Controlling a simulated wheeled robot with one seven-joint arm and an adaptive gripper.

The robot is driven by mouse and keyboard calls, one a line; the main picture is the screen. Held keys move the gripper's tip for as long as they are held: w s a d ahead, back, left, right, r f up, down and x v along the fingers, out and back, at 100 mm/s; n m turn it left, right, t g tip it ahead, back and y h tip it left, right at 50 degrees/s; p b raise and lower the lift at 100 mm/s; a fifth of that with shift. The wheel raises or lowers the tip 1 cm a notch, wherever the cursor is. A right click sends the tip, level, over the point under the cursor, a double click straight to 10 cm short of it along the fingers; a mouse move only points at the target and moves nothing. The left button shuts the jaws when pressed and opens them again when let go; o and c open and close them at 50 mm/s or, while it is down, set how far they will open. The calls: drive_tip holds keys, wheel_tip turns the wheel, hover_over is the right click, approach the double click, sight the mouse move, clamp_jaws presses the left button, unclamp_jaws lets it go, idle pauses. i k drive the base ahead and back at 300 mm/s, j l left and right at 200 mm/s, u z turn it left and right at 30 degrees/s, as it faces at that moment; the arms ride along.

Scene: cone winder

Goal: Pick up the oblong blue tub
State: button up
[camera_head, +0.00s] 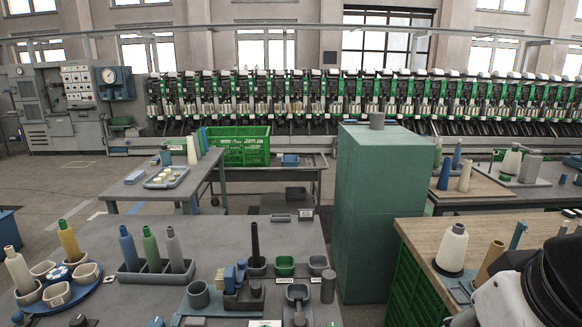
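A small oblong blue tub (290,159) sits on the grey table at the back, just right of the green crate (238,146). It looks upright and appears to stand clear of the crate. It is small in the picture, so I cannot tell what is inside. Part of my own arm, white and black, shows at the lower right corner. My gripper's fingers are not in view, and nothing of mine is near the tub.
A tall green cabinet (378,205) stands right of the tub. A grey worktable (90,318) with cones, cups and trays fills the front left. A wood-topped bench (425,235) with cones is at right. A side table holds a grey tray (166,178). Floor shows at left.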

sight(290, 163)
drive_tip(key=j+u, duration=0.25)
drive_tip(key=u, duration=0.2)
drive_tip(key=j+u, duration=0.25)
drive_tip(key=u, duration=0.2)
drive_tip(key=i+j+u, duration=0.25)
drive_tip(key=j+u, duration=0.15)
drive_tip(key=j, duration=0.15)
drive_tip(key=i+j+u, duration=1.4)
drive_tip(key=i+u, duration=0.15)
drive_tip(key=i, duration=1.5)
drive_tip(key=i+l+z, duration=0.1)
drive_tip(key=i+z, duration=0.85)
drive_tip(key=z, duration=0.2)
drive_tip(key=i+j+z, duration=0.15)
drive_tip(key=i+z, duration=0.2)
drive_tip(key=i+l+z, duration=0.2)
drive_tip(key=i+z, duration=1.05)
drive_tip(key=i, duration=5.7)
drive_tip(key=l+z, duration=0.05)
drive_tip(key=l, duration=0.05)
